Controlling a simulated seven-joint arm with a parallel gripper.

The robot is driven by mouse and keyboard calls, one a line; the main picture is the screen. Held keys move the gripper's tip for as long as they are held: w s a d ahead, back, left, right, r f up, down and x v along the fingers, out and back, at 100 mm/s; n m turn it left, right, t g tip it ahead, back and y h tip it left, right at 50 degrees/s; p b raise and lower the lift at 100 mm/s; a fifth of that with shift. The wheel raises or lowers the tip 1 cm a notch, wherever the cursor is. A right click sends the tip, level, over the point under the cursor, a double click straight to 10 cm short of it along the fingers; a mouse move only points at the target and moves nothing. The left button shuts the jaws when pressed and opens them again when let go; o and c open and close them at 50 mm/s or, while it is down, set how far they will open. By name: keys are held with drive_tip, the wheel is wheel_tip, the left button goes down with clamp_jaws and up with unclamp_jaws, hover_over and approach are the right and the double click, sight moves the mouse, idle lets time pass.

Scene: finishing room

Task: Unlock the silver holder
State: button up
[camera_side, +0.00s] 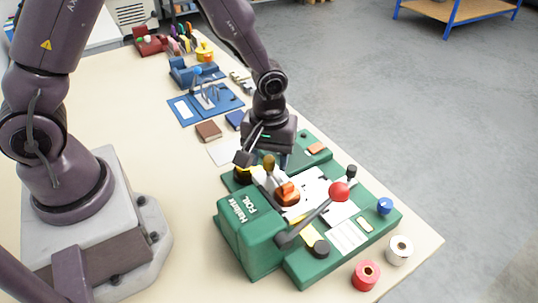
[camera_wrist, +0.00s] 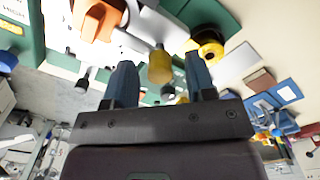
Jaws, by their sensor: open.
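The green foil machine (camera_side: 245,240) stands at the table's front right edge. A silver-grey part, which looks like the silver holder (camera_side: 262,178), sits on it and also shows in the wrist view (camera_wrist: 150,28). A yellow-brown knob (camera_side: 268,162) stands at its end; in the wrist view the knob (camera_wrist: 160,66) appears between my two fingers. My gripper (camera_wrist: 159,62) is open, with a gap on each side of the knob. In the side view my gripper hangs over the machine's far end, its fingertips partly hidden. I cannot tell whether the holder is locked.
A red roll (camera_side: 366,274) and a white roll (camera_side: 399,250) stand in front. Blue tools (camera_side: 205,105) lie farther back.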

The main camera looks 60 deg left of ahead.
drive_tip(key=c, duration=0.9)
drive_tip(key=shift+c, duration=0.2)
drive_tip(key=shift+m, duration=0.4)
drive_tip(key=m, duration=0.8)
drive_tip(key=shift+m, duration=0.3)
drive_tip(key=m, duration=0.8)
drive_tip(key=shift+d, duration=0.1)
drive_tip(key=shift+m, duration=0.4)
